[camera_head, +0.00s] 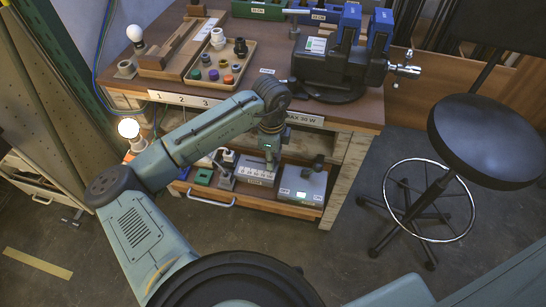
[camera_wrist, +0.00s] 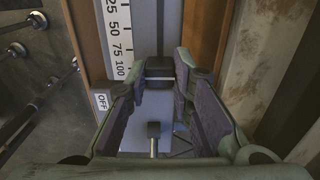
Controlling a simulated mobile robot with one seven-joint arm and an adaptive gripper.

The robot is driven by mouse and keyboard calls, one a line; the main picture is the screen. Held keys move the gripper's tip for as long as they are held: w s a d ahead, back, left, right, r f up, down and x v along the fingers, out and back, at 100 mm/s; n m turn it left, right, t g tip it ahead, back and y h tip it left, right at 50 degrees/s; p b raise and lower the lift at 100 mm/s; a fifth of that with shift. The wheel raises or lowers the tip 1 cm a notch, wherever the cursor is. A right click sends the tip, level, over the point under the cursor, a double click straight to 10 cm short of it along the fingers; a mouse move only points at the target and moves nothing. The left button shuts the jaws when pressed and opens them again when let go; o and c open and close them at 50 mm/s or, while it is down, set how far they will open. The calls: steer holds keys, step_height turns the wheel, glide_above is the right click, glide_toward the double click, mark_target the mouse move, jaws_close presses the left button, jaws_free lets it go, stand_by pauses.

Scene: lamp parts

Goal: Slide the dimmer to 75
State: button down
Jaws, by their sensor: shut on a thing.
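My gripper (camera_wrist: 160,72) is closed on a dark block-shaped knob (camera_wrist: 160,66), taken to be the dimmer slider, with a finger on each side. The knob sits on a grey panel beside a white scale (camera_wrist: 118,42) marked 25, 50, 75 and 100. In the picture the knob is about level with the 100 mark; the angle makes the exact reading uncertain. A small OFF label (camera_wrist: 102,101) is below the scale. In the head view my gripper (camera_head: 270,160) is low at the bench front, and the forearm and wrist hide part of the shelf there.
A lit bulb (camera_head: 129,128) glows left of the bench. A parts tray (camera_head: 222,62) and a vise (camera_head: 340,70) are on the bench top. A black stool (camera_head: 487,137) stands right.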

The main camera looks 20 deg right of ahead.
steer(key=shift+w+a, duration=0.45)
steer(key=shift+a, duration=0.3)
steer(key=c, duration=1.4)
jaws_free()
steer(key=shift+r, duration=0.15)
step_height(320, 180, up, 12)
